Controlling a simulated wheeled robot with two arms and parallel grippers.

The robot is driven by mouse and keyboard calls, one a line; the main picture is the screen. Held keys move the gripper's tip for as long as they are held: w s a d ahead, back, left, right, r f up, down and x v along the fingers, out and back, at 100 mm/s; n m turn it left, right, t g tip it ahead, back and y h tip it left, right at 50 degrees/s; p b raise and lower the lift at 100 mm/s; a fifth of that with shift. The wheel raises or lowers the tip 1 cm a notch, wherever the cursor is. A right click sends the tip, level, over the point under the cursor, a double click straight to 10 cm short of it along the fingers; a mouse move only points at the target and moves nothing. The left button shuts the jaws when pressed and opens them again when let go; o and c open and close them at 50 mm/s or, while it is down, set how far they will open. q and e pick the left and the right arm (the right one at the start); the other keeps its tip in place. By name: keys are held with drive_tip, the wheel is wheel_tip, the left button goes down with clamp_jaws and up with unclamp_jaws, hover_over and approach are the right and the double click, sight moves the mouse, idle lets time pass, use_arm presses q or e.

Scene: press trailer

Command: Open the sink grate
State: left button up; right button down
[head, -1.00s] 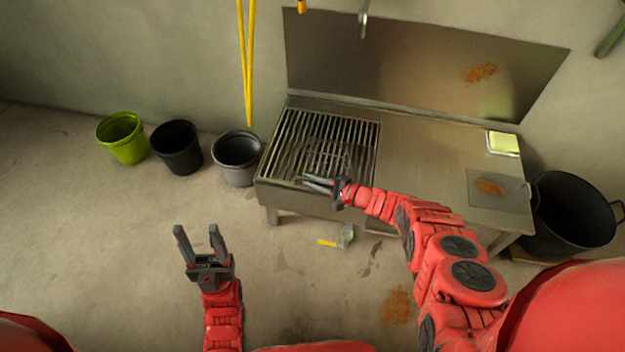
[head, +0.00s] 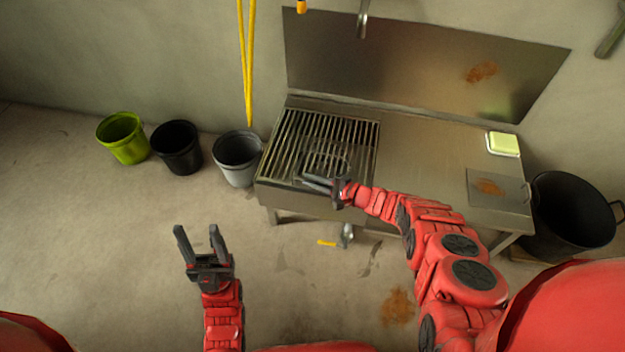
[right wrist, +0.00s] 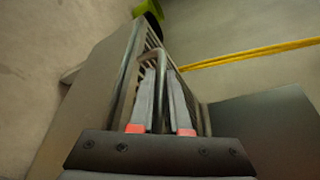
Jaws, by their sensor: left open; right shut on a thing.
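The sink grate (head: 292,140) is a set of dark parallel metal bars over the basin at the left end of the steel sink table (head: 420,150). It appears to lie about level; I cannot tell if any edge is raised. My right gripper (head: 316,183) is at the front edge of the grate, shut on its bent bar handle (right wrist: 152,54). In the right wrist view, the fingers (right wrist: 164,85) lie on either side of that bar, and they hide part of it. My left gripper (head: 201,240) is open and empty above the floor, left of the sink.
Green (head: 123,139), black (head: 177,148) and grey (head: 237,158) buckets stand left of the sink. A large black tub (head: 572,215) stands at its right. A yellow-handled tool (head: 328,243) shows below the front edge. A yellow-green sponge (head: 503,144) lies at the counter's right.

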drive_tip(key=w+d+r+p, duration=0.1)
drive_tip(key=w+r, duration=0.2)
drive_tip(key=r, duration=0.3)
drive_tip(key=w+d+r+m+p, duration=0.1)
drive_tip(key=w+r, duration=0.1)
drive_tip(key=r, duration=0.4)
drive_tip(key=w+d+r+m+g+p, duration=0.1)
drive_tip(key=w+r+p, duration=0.1)
drive_tip(key=r, duration=0.4)
drive_tip(key=shift+w+r, duration=0.4)
drive_tip(key=shift+w, duration=0.4)
